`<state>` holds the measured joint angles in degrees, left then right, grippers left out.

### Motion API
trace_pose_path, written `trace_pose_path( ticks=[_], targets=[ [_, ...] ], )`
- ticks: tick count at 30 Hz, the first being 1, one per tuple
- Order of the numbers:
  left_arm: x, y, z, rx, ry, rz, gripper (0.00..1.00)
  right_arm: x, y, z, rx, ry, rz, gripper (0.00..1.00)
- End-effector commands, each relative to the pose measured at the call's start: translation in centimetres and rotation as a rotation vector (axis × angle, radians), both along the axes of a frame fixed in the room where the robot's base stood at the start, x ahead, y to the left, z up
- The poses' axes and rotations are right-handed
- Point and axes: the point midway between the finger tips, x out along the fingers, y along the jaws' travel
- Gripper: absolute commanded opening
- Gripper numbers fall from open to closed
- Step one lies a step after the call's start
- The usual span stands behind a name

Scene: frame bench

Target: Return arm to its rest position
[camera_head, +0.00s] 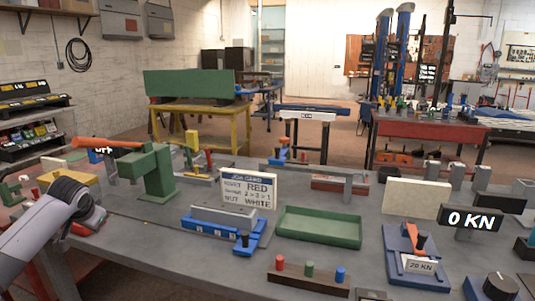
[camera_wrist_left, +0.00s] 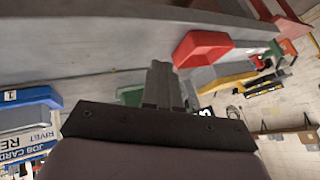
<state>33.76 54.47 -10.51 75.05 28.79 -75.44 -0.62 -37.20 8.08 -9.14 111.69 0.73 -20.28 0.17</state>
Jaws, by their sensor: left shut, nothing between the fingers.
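My left arm (camera_head: 40,230) comes in from the left edge of the head view, low over the bench's left end. Its dark joint (camera_head: 72,196) is beside the green press. Its fingertips cannot be made out in the head view. In the left wrist view my left gripper (camera_wrist_left: 160,70) is shut with nothing between its fingers. It is apart from a red part (camera_wrist_left: 203,47) just beyond its tips. The job card (camera_wrist_left: 28,153) shows at the lower left of that view. My right gripper is in neither view.
On the grey bench (camera_head: 165,220) stand a green press (camera_head: 155,170) with an orange handle, a blue fixture (camera_head: 215,229), a job card (camera_head: 249,192), a green tray (camera_head: 320,226), a peg block (camera_head: 308,283) and a "0 KN" display (camera_head: 474,218). Bare bench lies in front of the fixture.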

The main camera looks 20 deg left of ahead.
Motion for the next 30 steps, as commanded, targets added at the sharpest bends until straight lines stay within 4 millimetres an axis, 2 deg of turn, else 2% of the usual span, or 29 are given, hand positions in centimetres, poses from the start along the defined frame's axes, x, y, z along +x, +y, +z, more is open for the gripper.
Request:
trace_pose_path(
  ticks=[1,8,14,18,24,30],
  targets=[
    [-0.4,-0.5,-1.9,0.039,0.012,-0.038,0.0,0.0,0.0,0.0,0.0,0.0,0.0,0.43],
    [-2.1,-3.8,-8.4,0.186,0.015,-0.242,0.0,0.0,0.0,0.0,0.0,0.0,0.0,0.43],
    [-5.1,-8.2,-13.6,0.254,0.009,-0.453,0.0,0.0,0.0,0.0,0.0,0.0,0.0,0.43],
    [-8.1,-12.0,-16.9,0.265,-0.003,-0.613,0.0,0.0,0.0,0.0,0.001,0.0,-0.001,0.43],
    [-13.4,-18.0,-20.4,0.233,-0.034,-0.831,0.0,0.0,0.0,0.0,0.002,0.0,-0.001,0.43],
    [-18.6,-23.3,-22.0,0.166,-0.071,-1.001,0.0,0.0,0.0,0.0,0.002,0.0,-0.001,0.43]
  ],
)
